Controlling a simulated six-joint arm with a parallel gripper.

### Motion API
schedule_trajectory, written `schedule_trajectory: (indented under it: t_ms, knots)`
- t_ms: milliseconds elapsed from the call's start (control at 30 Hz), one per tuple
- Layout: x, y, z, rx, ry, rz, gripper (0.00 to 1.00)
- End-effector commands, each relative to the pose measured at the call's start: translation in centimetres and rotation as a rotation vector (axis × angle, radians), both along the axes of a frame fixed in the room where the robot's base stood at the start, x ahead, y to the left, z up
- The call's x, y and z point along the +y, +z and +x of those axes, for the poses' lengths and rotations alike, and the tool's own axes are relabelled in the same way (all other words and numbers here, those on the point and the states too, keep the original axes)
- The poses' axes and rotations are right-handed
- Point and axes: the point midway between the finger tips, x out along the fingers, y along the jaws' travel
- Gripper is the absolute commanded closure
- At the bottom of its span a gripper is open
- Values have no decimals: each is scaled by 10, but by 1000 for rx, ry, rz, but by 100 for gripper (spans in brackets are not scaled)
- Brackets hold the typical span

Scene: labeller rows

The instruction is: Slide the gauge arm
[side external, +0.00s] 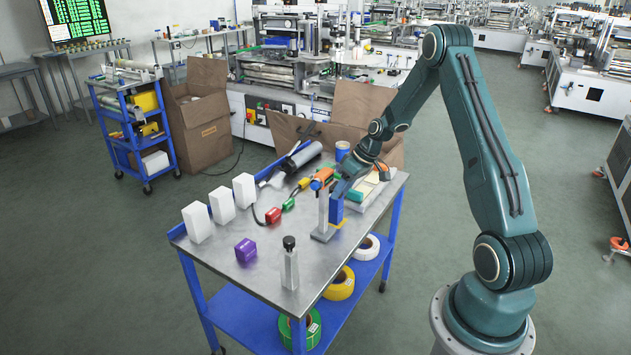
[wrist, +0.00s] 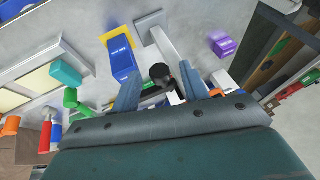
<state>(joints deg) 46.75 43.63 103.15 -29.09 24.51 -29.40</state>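The gauge is a slim silver post on a flat base (side external: 323,216) near the right part of the metal table; the post also shows in the wrist view (wrist: 163,40). A blue block (wrist: 122,58) on a yellow plate stands beside it. A dark round part (wrist: 160,73), seemingly on the gauge's arm, shows between my fingers in the wrist view; most of the arm is hidden. My gripper (wrist: 160,92) is open, its two fingers apart around that dark part.
A clear bottle with a black cap (side external: 290,265) stands at the front edge. A purple block (side external: 245,250) and white boxes (side external: 221,205) are to the left. Red, green and orange pieces on a cable (side external: 288,204) lie behind. A pale tray (side external: 362,193) is to the right.

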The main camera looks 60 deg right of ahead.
Motion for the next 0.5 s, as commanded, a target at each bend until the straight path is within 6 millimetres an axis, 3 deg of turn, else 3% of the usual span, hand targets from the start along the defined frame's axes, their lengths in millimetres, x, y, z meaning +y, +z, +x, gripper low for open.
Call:
schedule_trajectory:
  t_ms: [267,500]
  knots:
    - [-1,2,-1,0,0,0,55]
    - [-5,17,-7,-1,-1,-2,55]
